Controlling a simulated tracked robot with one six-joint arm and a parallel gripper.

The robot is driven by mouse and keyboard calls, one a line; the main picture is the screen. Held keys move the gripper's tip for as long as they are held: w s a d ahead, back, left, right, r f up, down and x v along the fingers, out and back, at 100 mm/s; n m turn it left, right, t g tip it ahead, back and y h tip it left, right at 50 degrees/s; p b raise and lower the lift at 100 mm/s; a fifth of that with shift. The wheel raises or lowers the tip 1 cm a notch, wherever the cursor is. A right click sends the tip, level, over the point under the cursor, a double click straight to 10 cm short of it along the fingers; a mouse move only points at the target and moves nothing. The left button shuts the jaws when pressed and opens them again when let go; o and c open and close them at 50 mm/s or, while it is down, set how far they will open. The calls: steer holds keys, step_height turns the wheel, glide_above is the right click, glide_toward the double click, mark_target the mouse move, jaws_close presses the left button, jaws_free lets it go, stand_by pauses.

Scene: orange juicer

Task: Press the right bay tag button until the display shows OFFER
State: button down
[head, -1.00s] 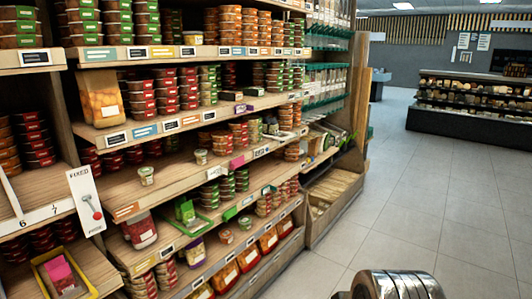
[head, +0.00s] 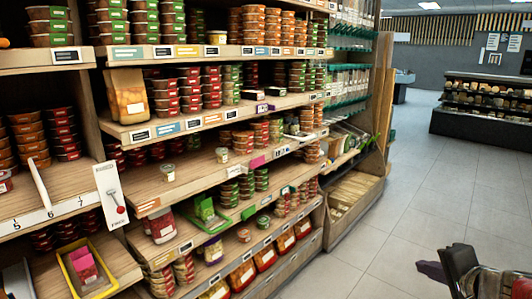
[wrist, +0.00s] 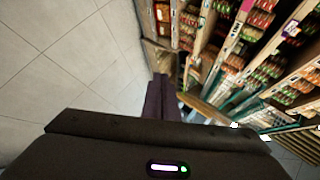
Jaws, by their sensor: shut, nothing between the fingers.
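My gripper (head: 430,269) shows at the lower right of the head view, its dark purple fingers pointing left over the aisle floor, well apart from the shelves. In the wrist view its fingers (wrist: 157,95) are together and empty. Several small tags with dark frames sit along the shelf edges, such as an upper tag (head: 163,51) and a middle-shelf tag (head: 140,135). Their text is too small to read, and I cannot tell which is the right bay tag or see its button. No OFFER display is legible.
A white panel (head: 108,190) with a red-knobbed lever hangs at the left bay's edge. Stacked tubs (head: 190,88) and loose jars fill the shelves. A yellow tray (head: 67,268) sits low left. The tiled aisle floor (head: 420,200) is clear; a dark display counter (head: 480,125) stands behind.

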steer(key=s+d+f+m+h, duration=0.1)
steer(key=s+d+m, duration=0.1)
steer(key=d, duration=0.4)
steer(key=s+d+f+m+h, duration=0.2)
steer(key=s+d, duration=0.2)
steer(key=d, duration=0.3)
steer(key=shift+s+d+m, duration=0.2)
steer(key=shift+s+m, duration=0.05)
steer(key=shift+m, duration=0.15)
steer(key=shift+w+f, duration=0.1)
